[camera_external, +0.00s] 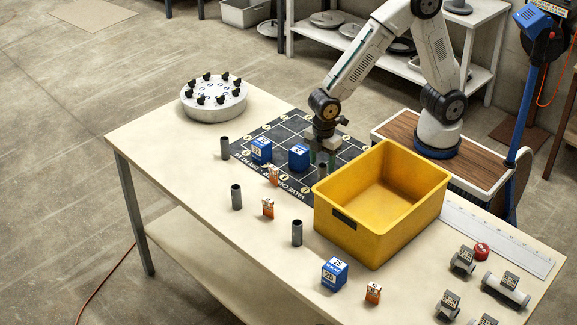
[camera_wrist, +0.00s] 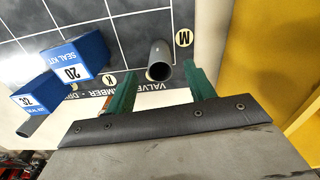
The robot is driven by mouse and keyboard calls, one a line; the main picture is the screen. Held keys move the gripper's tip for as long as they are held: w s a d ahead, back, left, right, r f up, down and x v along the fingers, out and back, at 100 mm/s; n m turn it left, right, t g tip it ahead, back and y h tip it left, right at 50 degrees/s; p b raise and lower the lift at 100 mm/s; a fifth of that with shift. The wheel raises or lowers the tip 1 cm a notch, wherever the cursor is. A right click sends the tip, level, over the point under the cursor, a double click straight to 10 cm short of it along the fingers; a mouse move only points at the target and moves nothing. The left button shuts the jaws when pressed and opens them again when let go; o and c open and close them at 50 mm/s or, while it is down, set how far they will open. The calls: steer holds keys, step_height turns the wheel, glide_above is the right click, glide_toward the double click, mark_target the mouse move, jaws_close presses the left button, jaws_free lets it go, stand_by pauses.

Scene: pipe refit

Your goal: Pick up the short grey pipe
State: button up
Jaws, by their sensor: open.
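Several short grey pipes stand upright on the table: one by the mat's left edge (camera_external: 225,147), one at the left (camera_external: 236,197), one left of the yellow bin (camera_external: 297,232). Another grey pipe (camera_external: 322,171) stands under my gripper (camera_external: 322,158), partly hidden by it. In the wrist view this pipe (camera_wrist: 159,60) shows its open end, lying between and just ahead of the green fingers of my gripper (camera_wrist: 161,78). The fingers are open, with a gap on either side of the pipe. I cannot tell whether the fingertips are down at its height.
The yellow bin (camera_external: 337,222) is close on the right of my gripper. Blue seal kit boxes (camera_external: 299,157) (camera_external: 261,150) stand on the dark mat (camera_external: 275,130). Small orange boxes (camera_external: 268,208) stand in front. A round grey fixture (camera_external: 214,104) is at the far left.

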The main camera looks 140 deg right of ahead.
mark_target(322, 165)
step_height(322, 165, down, 3)
steer(key=shift+s+f, duration=0.1)
steer(key=c, duration=1)
steer(key=shift+c, duration=0.2)
